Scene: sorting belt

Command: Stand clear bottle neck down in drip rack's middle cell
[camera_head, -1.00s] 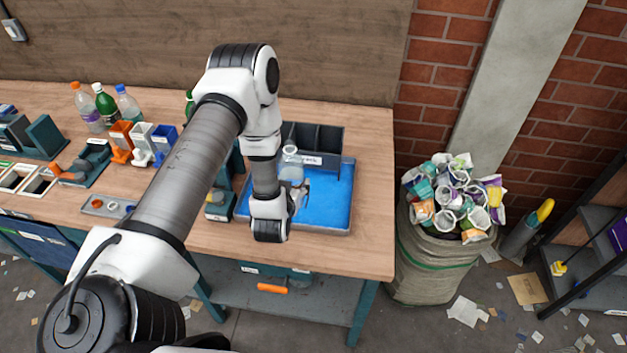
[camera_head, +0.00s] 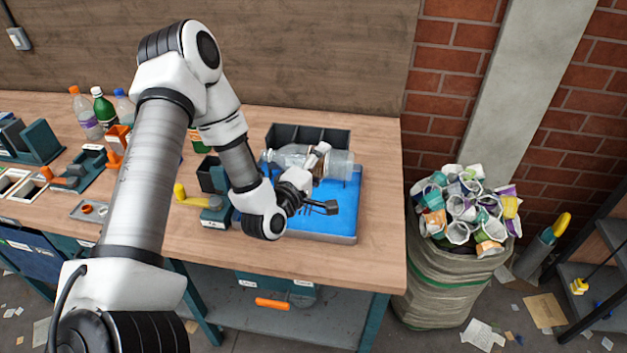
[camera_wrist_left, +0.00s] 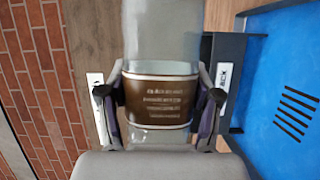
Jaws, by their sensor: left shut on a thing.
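My left gripper (camera_head: 318,164) is shut around the middle of a clear bottle (camera_head: 340,165). In the head view the bottle lies nearly level, left to right, above the tray; its left end looks narrower, but the neck is not clear. The left wrist view shows the clear bottle (camera_wrist_left: 163,40) with a brown label between both fingers of the gripper (camera_wrist_left: 160,105). The dark drip rack (camera_head: 297,136) stands behind the bottle at the tray's back edge. Its cells look empty, and its front is partly hidden by the bottle. My right gripper is not in view.
The blue tray (camera_head: 335,222) has bare floor below the bottle. A small dark holder with a yellow handle (camera_head: 180,192) stands left of it. Several bottles (camera_head: 103,107) stand at the back left. A full sack (camera_head: 455,285) stands right of the bench.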

